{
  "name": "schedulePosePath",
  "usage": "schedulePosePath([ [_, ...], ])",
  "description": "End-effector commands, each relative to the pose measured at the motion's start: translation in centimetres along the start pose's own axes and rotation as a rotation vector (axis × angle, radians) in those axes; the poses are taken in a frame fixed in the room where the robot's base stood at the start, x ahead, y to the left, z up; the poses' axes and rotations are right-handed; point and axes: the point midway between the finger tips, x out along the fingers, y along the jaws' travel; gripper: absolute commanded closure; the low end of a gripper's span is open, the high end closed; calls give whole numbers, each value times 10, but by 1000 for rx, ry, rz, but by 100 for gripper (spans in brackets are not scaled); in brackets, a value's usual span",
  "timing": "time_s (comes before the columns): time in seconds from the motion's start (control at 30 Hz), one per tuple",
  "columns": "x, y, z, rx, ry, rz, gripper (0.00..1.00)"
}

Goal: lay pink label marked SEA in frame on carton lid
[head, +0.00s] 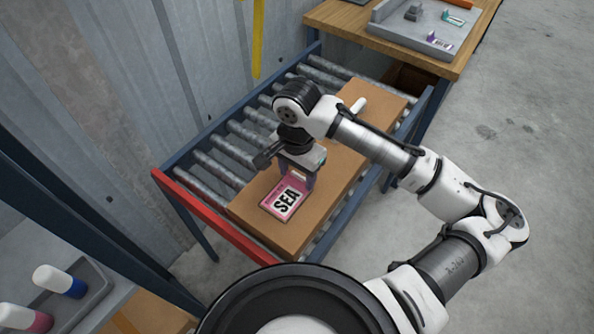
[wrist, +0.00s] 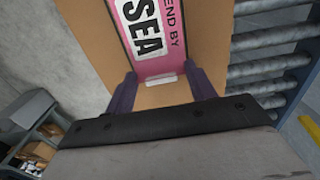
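The pink label (head: 286,198) with black SEA lettering lies flat on the brown carton lid (head: 335,172), near its front end. In the wrist view the label (wrist: 150,32) has a small white tab (wrist: 166,80) at its near edge. My gripper (head: 297,180) is low over the lid at the label's far edge. In the wrist view its two dark fingers (wrist: 163,84) are spread, one on each side of the tab, with gaps between them and it. The frame's outline is hard to make out around the label.
The carton rests on a roller conveyor (head: 215,170) with blue rails and a red front bar (head: 212,218). A wooden bench (head: 470,50) with a grey tray (head: 410,37) stands at the back right. A white cylinder (head: 358,105) shows near the carton's far end.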

Motion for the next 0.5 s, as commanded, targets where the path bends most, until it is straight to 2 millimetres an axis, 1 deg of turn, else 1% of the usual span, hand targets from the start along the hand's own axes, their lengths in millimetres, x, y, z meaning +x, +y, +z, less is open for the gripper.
schedulePosePath([
  [0.23, 0, 0, 0, 0, 0, 0, 44],
  [0.37, -6, 0, 0, 0, 1, 0, 44],
  [0.47, -18, -1, 0, -1, 2, -1, 44],
  [0.5, -26, -1, 0, -2, 2, -2, 44],
])
